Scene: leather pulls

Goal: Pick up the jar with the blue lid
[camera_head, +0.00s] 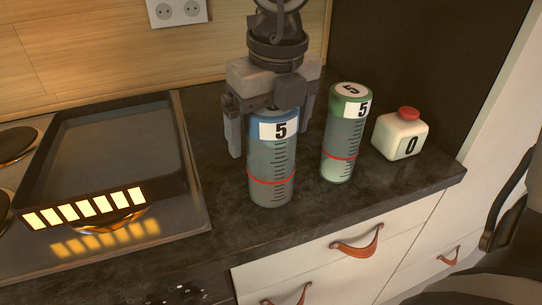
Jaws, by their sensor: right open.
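The jar with the blue lid (272,170) stands upright on the dark counter. It is a clear cylinder with scale marks, a red ring line and a white label reading 5. My right gripper (268,128) comes down from above and is open, with its fingers around the top of the jar. The gripper body hides part of the blue lid. Whether the fingers touch the jar I cannot tell. A similar jar with a green lid (344,140) stands just to the right. My left gripper is not in view.
A white block-shaped container with a red cap (401,135) stands right of the green-lidded jar. A dark tray (100,150) sits on the stove at left, with glowing bars on its front. The counter (225,225) ends at a front edge above drawers with leather pulls (356,244).

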